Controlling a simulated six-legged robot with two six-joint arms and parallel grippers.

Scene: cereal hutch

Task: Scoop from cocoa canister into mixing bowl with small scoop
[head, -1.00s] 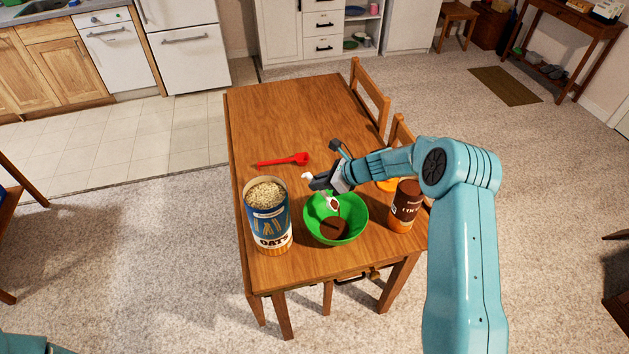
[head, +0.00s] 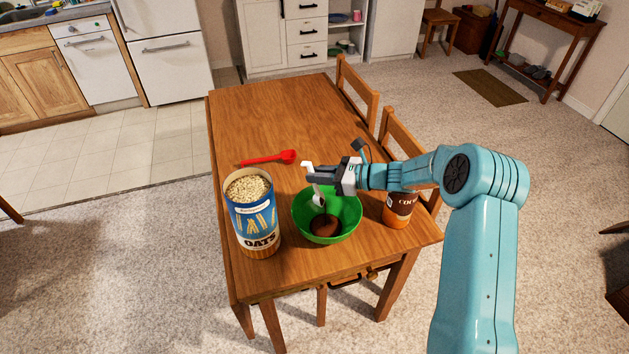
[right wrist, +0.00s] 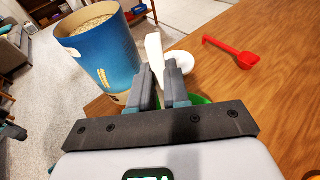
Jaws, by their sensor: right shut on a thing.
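My right gripper (head: 322,175) is shut on a small white scoop (head: 318,198) just above the green mixing bowl (head: 350,217). The scoop's head hangs at the bowl's far side. Its white handle shows between the fingers in the right wrist view (right wrist: 154,48). Dark brown powder (head: 325,226) lies in the bottom of the bowl. The brown and orange cocoa canister (head: 399,210) stands upright right of the bowl, its top hidden by my right arm. My left gripper is out of view.
A tall blue oats canister (head: 254,222), open and full, stands left of the bowl. A red scoop (head: 270,158) lies behind it on the wooden table (head: 275,115). The table's far half is clear. Chairs (head: 405,145) stand along its right side.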

